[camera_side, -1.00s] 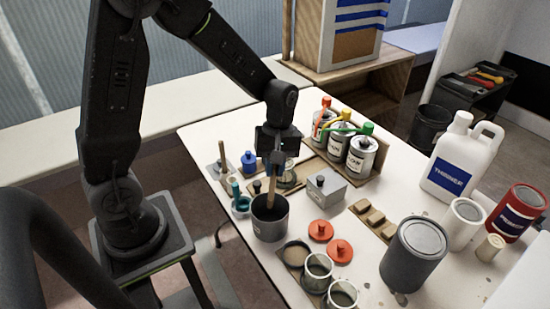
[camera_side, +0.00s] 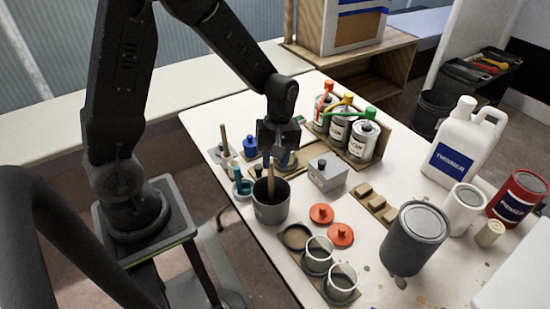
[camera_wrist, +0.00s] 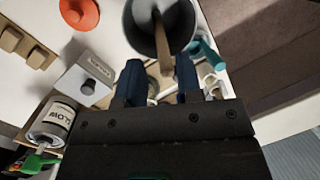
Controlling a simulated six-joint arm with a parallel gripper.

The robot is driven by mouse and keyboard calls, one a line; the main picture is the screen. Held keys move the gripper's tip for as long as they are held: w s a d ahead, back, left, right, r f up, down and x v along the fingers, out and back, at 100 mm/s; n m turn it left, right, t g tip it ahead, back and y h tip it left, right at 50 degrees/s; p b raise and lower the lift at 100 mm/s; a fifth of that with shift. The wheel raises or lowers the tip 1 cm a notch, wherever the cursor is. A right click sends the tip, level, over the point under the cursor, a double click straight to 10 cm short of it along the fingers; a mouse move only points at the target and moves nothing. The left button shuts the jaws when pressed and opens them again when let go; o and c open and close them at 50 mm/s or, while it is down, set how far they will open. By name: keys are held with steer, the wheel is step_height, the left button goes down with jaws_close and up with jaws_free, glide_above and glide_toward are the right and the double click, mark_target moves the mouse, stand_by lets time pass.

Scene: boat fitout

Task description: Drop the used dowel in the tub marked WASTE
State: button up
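The used dowel (camera_side: 271,178) is a brown wooden stick standing tilted in a dark grey tub (camera_side: 271,212), its top sticking out above the rim. The tub's marking is too small to read. In the wrist view the dowel (camera_wrist: 162,42) leans over the rim of the tub (camera_wrist: 136,42), its upper end pointing towards my fingers. My gripper (camera_side: 284,160) is just behind the tub, near the dowel's top.
A grey box with a knob (camera_side: 327,173) stands right of the tub. A teal item (camera_side: 242,187) and an upright stick (camera_side: 223,140) stand left. Labelled cans (camera_side: 363,140) are behind.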

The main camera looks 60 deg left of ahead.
steer(key=shift+o, duration=0.9)
step_height(320, 180, up, 14)
steer(key=w+a, duration=0.1)
steer(key=w, duration=0.1)
steer(key=shift+w+a+f, duration=0.2)
steer(key=shift+f, duration=0.05)
steer(key=s+d+r+m+t, duration=0.2)
steer(key=s+r+m+t, duration=0.1)
steer(key=s+m, duration=0.3)
steer(key=s+d+r+m+t+y, duration=0.1)
steer(key=s+d+r+m+t, duration=0.1)
steer(key=s+m+t, duration=0.2)
steer(key=s+m, duration=0.3)
steer(key=s, duration=0.1)
steer(key=shift+s+r+t, duration=0.15)
steer(key=shift+r+t, duration=0.15)
steer(key=shift+r, duration=0.1)
